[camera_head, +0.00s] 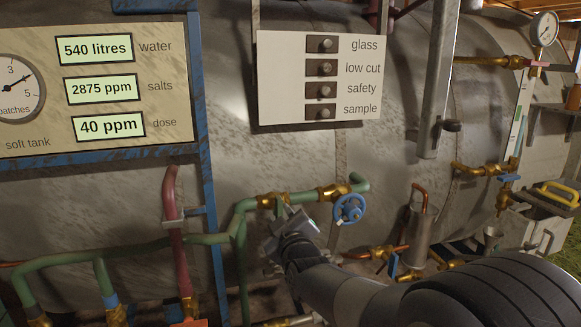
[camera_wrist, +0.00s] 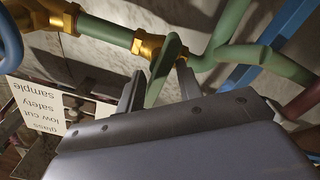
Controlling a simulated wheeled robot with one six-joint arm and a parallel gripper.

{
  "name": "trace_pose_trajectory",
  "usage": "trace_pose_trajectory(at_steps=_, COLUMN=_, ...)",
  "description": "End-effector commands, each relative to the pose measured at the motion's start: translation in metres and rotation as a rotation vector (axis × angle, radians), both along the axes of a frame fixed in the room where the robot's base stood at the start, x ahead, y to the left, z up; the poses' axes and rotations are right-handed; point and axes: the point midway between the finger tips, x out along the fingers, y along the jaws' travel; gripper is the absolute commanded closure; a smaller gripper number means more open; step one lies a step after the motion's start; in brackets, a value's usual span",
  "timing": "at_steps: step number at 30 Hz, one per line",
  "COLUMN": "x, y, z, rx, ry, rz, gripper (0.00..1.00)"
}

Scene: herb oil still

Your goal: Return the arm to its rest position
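My gripper (camera_head: 292,222) is at the green pipe (camera_head: 255,203) in the head view, just below a brass fitting (camera_head: 272,201). In the wrist view its two grey fingers (camera_wrist: 160,88) stand apart. A green lever-like piece (camera_wrist: 164,70) shows between them, below the brass fitting (camera_wrist: 148,45). I see gaps beside it, and no clear grip on it. My arm reaches in from the lower right of the head view, bent and away from its base. The fingertips are small and partly hidden in the head view.
A blue handwheel (camera_head: 349,209) is close right of my gripper. A dark red pipe (camera_head: 172,230) and a blue post (camera_head: 208,130) stand left. A label panel (camera_head: 318,110) hangs above. A copper-topped cylinder (camera_head: 415,240) and a blue-handled valve (camera_head: 392,262) lie right.

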Motion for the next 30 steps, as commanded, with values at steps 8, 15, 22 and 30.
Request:
trace_pose_trajectory(at_steps=8, x=0.0, y=0.0, z=0.004, rx=-0.195, ry=-0.053, rz=0.0, gripper=0.66)
trace_pose_trajectory(at_steps=15, x=-0.038, y=-0.011, z=-0.001, rx=-0.197, ry=-0.059, rz=0.0, gripper=0.66)
trace_pose_trajectory(at_steps=22, x=-0.066, y=-0.019, z=0.0, rx=-0.196, ry=-0.058, rz=0.0, gripper=0.66)
trace_pose_trajectory(at_steps=30, x=-0.078, y=-0.022, z=0.0, rx=-0.195, ry=-0.057, rz=-0.001, gripper=0.66)
